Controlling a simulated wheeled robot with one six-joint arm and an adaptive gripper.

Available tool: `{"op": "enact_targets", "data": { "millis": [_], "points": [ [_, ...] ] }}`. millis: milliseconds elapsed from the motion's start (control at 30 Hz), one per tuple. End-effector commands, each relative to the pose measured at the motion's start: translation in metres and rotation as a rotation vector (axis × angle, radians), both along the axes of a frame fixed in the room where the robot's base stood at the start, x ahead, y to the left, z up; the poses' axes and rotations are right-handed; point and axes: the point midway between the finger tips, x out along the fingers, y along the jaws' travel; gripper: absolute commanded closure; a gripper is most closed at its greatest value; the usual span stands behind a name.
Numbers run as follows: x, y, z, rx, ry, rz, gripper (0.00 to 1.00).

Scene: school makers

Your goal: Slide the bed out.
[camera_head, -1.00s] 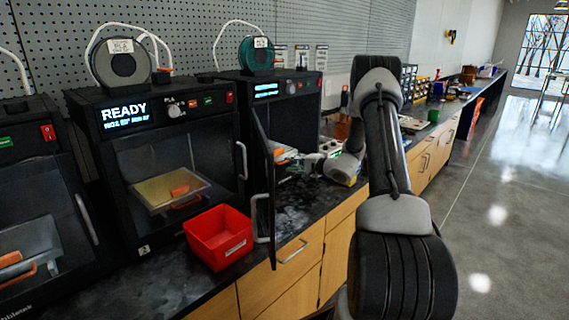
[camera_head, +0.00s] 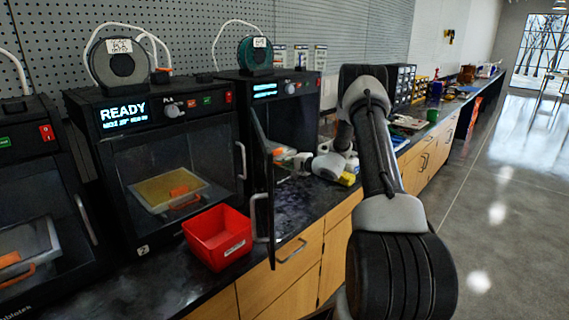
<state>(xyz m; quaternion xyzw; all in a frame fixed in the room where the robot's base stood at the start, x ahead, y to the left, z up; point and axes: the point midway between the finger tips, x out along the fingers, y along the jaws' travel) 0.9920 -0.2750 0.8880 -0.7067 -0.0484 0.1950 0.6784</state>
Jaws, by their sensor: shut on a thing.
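The printer (camera_head: 310,120) at the right of the row has its door (camera_head: 262,185) swung open toward me. Part of its bed, with an orange piece (camera_head: 280,152) on it, shows just right of the door's edge. My gripper (camera_head: 302,163) is at the bed's front, at the printer's opening, and is shut on the bed. The fingers are small and partly hidden by the door and my wrist, so the exact grip point is hard to see.
A red bin (camera_head: 218,236) stands on the dark counter (camera_head: 165,277) left of the open door. A closed printer (camera_head: 160,150) marked READY, with an orange part on its bed, stands to the left. Counter items, including a green cup (camera_head: 432,115), lie beyond my arm.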

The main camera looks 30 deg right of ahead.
Motion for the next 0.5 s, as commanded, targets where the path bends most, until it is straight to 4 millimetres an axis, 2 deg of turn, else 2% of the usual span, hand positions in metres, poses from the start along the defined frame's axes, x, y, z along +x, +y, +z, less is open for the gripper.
{"op": "enact_targets", "data": {
  "millis": [267, 367, 500],
  "points": [
    [-0.01, -0.004, -0.001, 0.001, 0.003, 0.0, 1.0],
    [-0.024, -0.009, -0.001, 0.0, 0.003, -0.001, 1.0],
    [-0.051, -0.019, -0.001, 0.001, 0.004, -0.004, 1.0]
  ]
}}
